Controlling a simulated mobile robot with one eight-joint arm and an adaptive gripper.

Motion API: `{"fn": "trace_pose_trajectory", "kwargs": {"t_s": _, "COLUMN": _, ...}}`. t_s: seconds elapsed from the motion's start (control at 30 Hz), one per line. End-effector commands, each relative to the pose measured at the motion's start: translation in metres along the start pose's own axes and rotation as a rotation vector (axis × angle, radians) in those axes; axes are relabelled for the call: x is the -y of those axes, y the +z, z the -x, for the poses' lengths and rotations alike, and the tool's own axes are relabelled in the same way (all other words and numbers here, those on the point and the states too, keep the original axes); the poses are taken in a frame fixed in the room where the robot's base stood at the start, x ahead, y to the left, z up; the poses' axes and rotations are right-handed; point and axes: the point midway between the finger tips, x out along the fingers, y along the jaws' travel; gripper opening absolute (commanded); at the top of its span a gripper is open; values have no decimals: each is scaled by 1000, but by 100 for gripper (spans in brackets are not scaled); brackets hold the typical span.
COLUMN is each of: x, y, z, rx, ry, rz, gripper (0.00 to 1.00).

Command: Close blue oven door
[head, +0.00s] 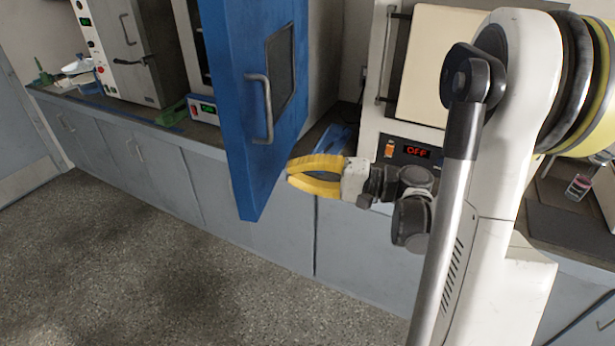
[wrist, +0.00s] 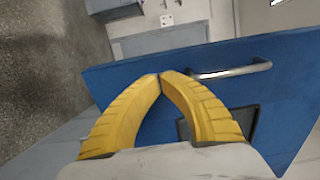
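The blue oven door (head: 238,130) stands open in the head view, swung out past the counter's front edge. It has a metal bar handle (head: 262,108) and a dark window (head: 279,66). My gripper (head: 290,171), with yellow fingers, is just right of the door's lower part, below the handle. In the wrist view the blue door (wrist: 140,85) fills the area beyond the fingers, and the handle (wrist: 232,71) is right of the fingertips. The fingertips (wrist: 161,76) meet and nothing shows between them. Whether they touch the door cannot be told.
A white oven with an OFF display (head: 417,152) stands to the right, behind my arm. A small controller box (head: 204,110) and another oven (head: 135,50) stand on the counter to the left. Grey cabinets (head: 160,185) run below. The floor (head: 130,270) in front is clear.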

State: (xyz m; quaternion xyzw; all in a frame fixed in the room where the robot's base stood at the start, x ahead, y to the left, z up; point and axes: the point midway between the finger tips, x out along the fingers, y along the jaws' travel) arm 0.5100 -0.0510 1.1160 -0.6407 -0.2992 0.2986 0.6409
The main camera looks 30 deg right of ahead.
Motion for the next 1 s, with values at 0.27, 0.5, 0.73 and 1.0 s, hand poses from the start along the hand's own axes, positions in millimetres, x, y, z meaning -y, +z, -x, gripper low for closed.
{"fn": "trace_pose_trajectory", "kwargs": {"t_s": 0.27, "x": -2, "y": 1, "z": -55, "rx": 4, "ry": 1, "rz": 0, "gripper": 0}}
{"fn": "trace_pose_trajectory", "kwargs": {"t_s": 0.5, "x": -1, "y": 1, "z": -76, "rx": 1, "ry": 1, "rz": 0, "gripper": 0}}
{"fn": "trace_pose_trajectory", "kwargs": {"t_s": 0.73, "x": 0, "y": 0, "z": -78, "rx": 0, "ry": 1, "rz": 0, "gripper": 0}}
{"fn": "trace_pose_trajectory", "kwargs": {"t_s": 1.0, "x": 0, "y": 1, "z": -83, "rx": -7, "ry": 1, "rz": 0, "gripper": 0}}
